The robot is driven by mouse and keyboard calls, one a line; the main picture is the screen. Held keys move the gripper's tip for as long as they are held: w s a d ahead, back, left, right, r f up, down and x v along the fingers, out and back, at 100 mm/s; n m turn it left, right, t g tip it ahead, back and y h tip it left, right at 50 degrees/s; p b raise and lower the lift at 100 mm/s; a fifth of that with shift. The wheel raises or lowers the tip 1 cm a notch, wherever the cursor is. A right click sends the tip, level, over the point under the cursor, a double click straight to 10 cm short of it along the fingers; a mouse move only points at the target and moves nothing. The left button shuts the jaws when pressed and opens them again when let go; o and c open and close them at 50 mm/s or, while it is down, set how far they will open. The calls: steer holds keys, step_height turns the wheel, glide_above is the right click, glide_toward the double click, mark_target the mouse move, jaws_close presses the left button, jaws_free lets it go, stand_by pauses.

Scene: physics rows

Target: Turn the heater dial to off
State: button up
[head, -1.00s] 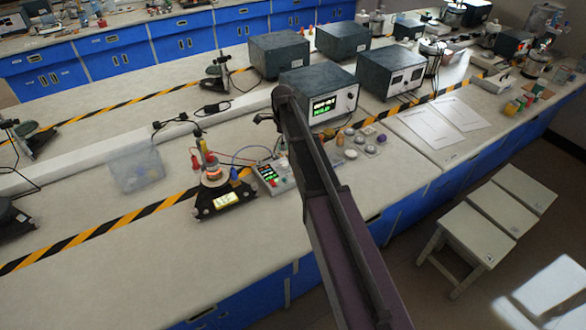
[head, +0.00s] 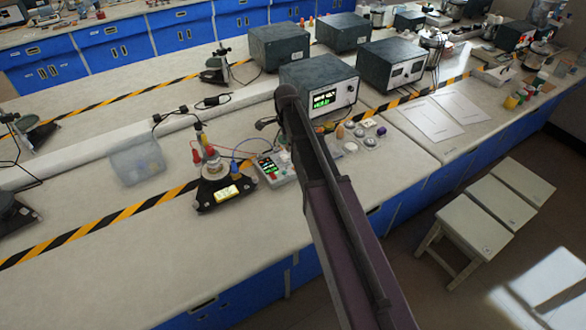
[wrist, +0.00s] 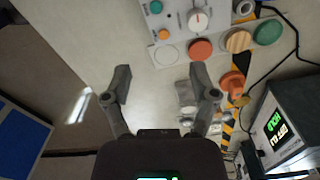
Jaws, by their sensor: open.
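A white round dial with a dark pointer mark (wrist: 198,19) sits on a pale control panel (wrist: 175,8) at the top of the wrist view. A teal button and an orange button are beside it. In the head view, the control box (head: 281,177) with a lit display stands right of the black-based heater (head: 212,197), which has a pale round top. I cannot read the dial's setting. My gripper (wrist: 160,71) is open and empty, below the dial in the wrist view and apart from it. In the head view, its tip is hidden behind my arm.
Several round coloured pieces, including an orange disc (wrist: 200,49), lie near the panel. A dark instrument box with a green display (head: 318,84) stands just behind my arm. A clear container (head: 137,160) is at the left. Thin wires run between the heater and control box.

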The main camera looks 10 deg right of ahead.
steer(key=s+f+n+b, duration=0.2)
steer(key=s+n, duration=0.4)
steer(key=s, duration=0.3)
steer(key=shift+f+n+b, duration=0.4)
steer(key=shift+f, duration=0.1)
steer(key=shift+s, duration=0.1)
steer(key=s+n, duration=1)
steer(key=s, duration=0.4)
steer(key=shift+s, duration=0.2)
stand_by(1.0)
